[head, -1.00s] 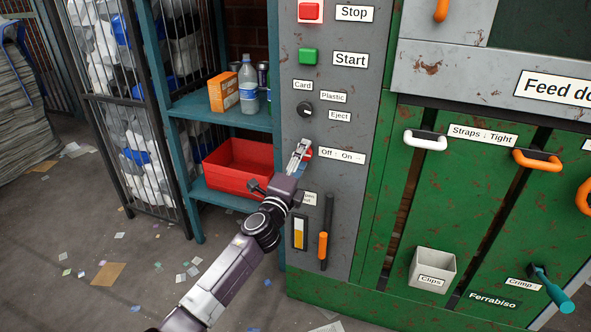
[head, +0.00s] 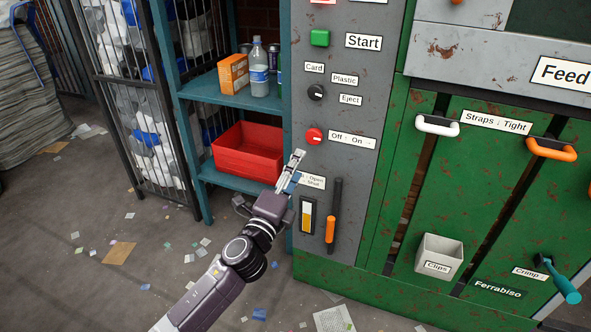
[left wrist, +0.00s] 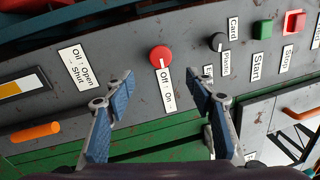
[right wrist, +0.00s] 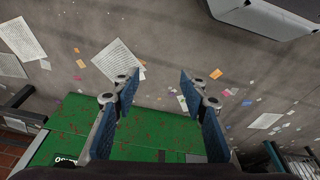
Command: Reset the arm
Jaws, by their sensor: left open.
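My left gripper (head: 292,172) is in front of the grey control panel (head: 347,215), just below and left of the red Off/On knob (head: 314,136). In the left wrist view its two blue-padded fingers (left wrist: 166,95) are apart with nothing between them. The red knob (left wrist: 159,58) shows beyond the fingertips, apart from them. My right gripper (right wrist: 158,88) shows only in its own wrist view. Its fingers are spread and empty above the floor and a green surface. My right arm is not visible in the head view.
The panel carries a green Start button (head: 320,38), a black selector knob (head: 316,92) and an orange-handled lever (head: 331,228). A teal shelf (head: 235,182) with a red bin (head: 248,155) stands left of it. A grey Clips box (head: 438,256) hangs on the green machine (head: 480,200).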

